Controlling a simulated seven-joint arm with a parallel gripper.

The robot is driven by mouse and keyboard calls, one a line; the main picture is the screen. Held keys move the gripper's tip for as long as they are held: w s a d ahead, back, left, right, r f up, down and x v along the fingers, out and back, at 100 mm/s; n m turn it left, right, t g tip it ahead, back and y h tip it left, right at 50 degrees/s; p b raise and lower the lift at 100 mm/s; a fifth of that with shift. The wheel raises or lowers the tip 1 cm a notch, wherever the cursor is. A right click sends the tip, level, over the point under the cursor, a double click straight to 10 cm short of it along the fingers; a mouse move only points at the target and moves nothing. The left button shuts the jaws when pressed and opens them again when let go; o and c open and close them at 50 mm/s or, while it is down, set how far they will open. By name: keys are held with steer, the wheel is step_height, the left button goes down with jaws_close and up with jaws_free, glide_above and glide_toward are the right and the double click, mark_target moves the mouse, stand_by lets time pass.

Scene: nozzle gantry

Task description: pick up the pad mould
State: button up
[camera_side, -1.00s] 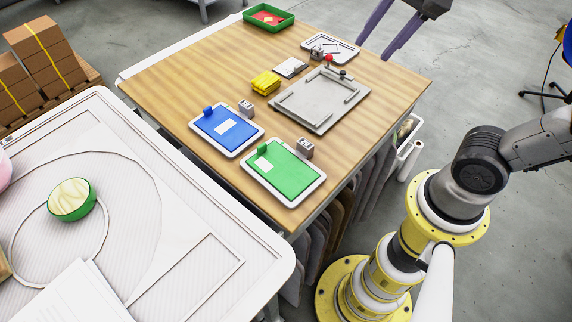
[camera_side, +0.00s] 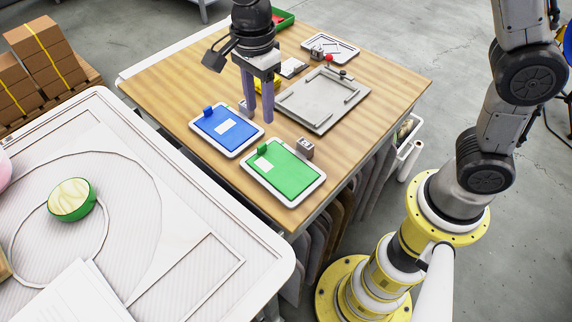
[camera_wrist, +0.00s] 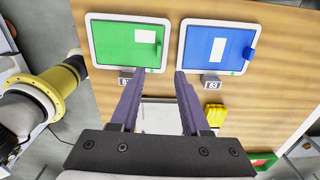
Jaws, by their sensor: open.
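No piece is labelled as the pad mould, so I cannot tell which it is. A small yellow ribbed block (camera_wrist: 215,115) lies on the wooden table, right of my fingers in the wrist view; in the side view my gripper mostly hides it. A blue pad in a white-rimmed tray (camera_side: 226,126) and a green pad in a similar tray (camera_side: 284,172) lie at the near edge. My gripper (camera_side: 259,116) is open and empty, pointing down over the table near the blue tray. In the wrist view my fingertips (camera_wrist: 160,73) appear between the green and blue trays.
Number tags stand behind the trays, one by the green tray (camera_side: 304,148). A white tray (camera_side: 341,45) and a green bin (camera_side: 284,20) are farther back. Bare wood surrounds them.

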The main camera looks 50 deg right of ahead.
step_height(320, 180, down, 4)
steer(key=shift+f, duration=0.25)
steer(key=shift+s+d+f, duration=0.1)
steer(key=shift+d+f, duration=0.05)
steer(key=shift+f, duration=1.2)
steer(key=shift+s+d+f, duration=0.1)
steer(key=shift+d+f, duration=0.05)
steer(key=shift+f, duration=1.15)
steer(key=shift+c, duration=0.2)
jaws_close()
steer(key=shift+w+r, duration=0.1)
